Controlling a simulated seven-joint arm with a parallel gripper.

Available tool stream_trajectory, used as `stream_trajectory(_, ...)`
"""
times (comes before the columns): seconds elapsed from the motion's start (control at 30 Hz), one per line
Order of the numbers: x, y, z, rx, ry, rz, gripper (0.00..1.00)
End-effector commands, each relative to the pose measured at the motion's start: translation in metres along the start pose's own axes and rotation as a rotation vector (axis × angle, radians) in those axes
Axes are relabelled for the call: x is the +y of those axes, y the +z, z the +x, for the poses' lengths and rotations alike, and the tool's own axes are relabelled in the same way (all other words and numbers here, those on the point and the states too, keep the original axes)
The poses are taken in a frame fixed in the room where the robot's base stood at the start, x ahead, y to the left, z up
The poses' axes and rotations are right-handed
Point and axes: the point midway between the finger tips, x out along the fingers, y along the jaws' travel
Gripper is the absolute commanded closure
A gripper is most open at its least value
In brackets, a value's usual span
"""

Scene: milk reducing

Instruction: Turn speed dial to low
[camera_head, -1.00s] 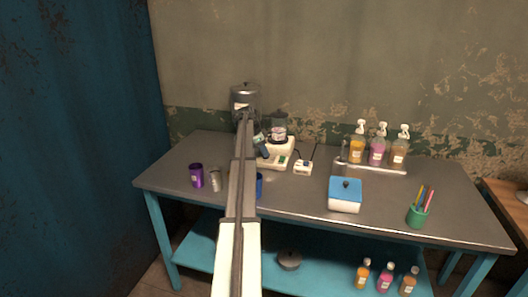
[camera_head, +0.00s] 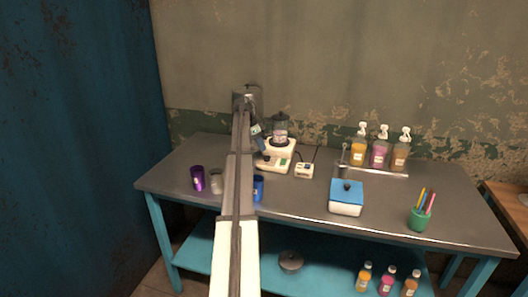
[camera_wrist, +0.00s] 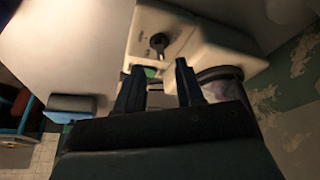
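A white machine (camera_head: 279,163) with a glass vessel on top stands at the back of the table. In the wrist view its white body (camera_wrist: 190,38) carries a black round dial (camera_wrist: 158,42) with a pointer-like shape; its setting cannot be read. My gripper (camera_wrist: 158,72) has its two dark fingers apart with nothing visible between them. The dial shows just beyond the fingertips, between them in the picture, apparently not touched. In the head view my gripper (camera_head: 259,141) is just left of the vessel, above the machine's left side.
A small white box (camera_head: 304,170) with a cable sits right of the machine. Purple (camera_head: 198,179) and blue (camera_head: 258,186) cups stand at front left. A blue-lidded box (camera_head: 345,203), pump bottles (camera_head: 379,154) and a green pen cup (camera_head: 418,219) are to the right. A dark canister stands behind my arm.

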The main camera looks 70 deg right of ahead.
Motion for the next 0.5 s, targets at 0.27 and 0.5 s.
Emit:
stream_trajectory(0.27,-0.001,0.000,-0.052,0.000,-0.001,0.000,0.63)
stream_trajectory(0.5,0.000,0.000,-0.076,0.000,0.001,0.000,0.63)
